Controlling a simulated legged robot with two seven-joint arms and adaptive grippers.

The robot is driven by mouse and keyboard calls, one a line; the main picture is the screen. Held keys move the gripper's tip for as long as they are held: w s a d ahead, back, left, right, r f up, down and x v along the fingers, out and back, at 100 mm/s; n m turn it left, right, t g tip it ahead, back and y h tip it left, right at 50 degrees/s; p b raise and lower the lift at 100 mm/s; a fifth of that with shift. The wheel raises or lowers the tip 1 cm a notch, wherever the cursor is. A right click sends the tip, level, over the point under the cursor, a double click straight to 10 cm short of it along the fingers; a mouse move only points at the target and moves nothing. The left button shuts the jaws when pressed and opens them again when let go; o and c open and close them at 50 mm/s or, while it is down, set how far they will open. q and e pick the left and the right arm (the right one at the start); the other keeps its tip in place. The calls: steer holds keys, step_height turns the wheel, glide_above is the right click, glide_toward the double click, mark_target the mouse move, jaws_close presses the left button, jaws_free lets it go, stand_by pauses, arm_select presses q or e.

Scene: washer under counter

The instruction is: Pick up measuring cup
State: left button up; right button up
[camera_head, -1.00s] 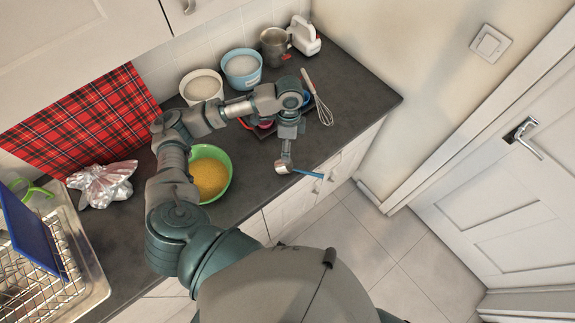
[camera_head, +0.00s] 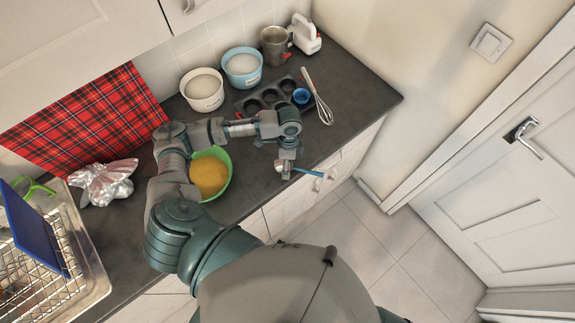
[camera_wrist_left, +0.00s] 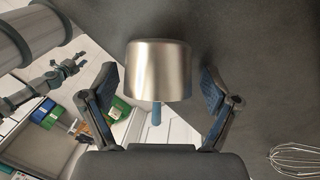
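The measuring cup is a small metal cup (camera_wrist_left: 158,72) with a blue handle (camera_head: 309,172), at the front edge of the dark counter. My left gripper (camera_head: 285,165) is over it in the head view and partly hides it. In the left wrist view the gripper (camera_wrist_left: 158,88) is open, one finger on each side of the cup. Gaps show between both fingers and the metal. The blue handle points back toward the palm in that view.
A green bowl (camera_head: 221,188) with yellow contents stands left of the gripper. Behind the forearm are a dark muffin tin (camera_head: 285,86) and a blue cup (camera_head: 301,96). A whisk (camera_head: 320,106) lies right of them. Cabinet fronts drop below the counter edge.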

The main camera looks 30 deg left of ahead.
arm_select(q)
steer(key=shift+d, duration=0.15)
steer(key=c, duration=1.2)
steer(key=shift+r, duration=0.1)
